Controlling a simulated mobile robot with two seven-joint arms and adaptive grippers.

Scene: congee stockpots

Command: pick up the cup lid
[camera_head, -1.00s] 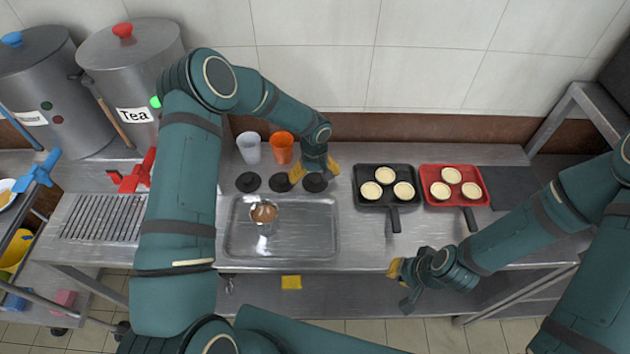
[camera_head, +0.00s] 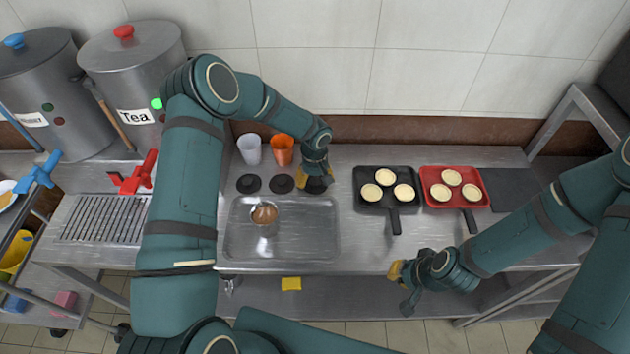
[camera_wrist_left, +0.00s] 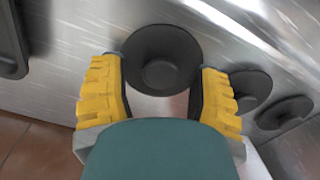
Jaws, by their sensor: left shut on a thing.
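Three dark round cup lids sit in a row behind the metal tray. My left gripper (camera_head: 315,180) is shut on the rightmost cup lid (camera_head: 317,187), with one yellow finger on each side of its rim. The left wrist view shows this held lid (camera_wrist_left: 160,57) between the fingers; whether it is clear of the counter I cannot tell. The middle lid (camera_head: 281,184) and the left lid (camera_head: 249,184) lie flat on the counter, apart from the gripper. My right gripper (camera_head: 403,284) hangs near the counter's front edge, away from the lids; its finger opening is unclear.
A white cup (camera_head: 250,150) and an orange cup (camera_head: 283,150) stand behind the lids. The tray (camera_head: 318,240) holds a cup with brown contents (camera_head: 264,214). A black pan (camera_head: 374,205) and a red pan (camera_head: 455,203) lie to the right.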

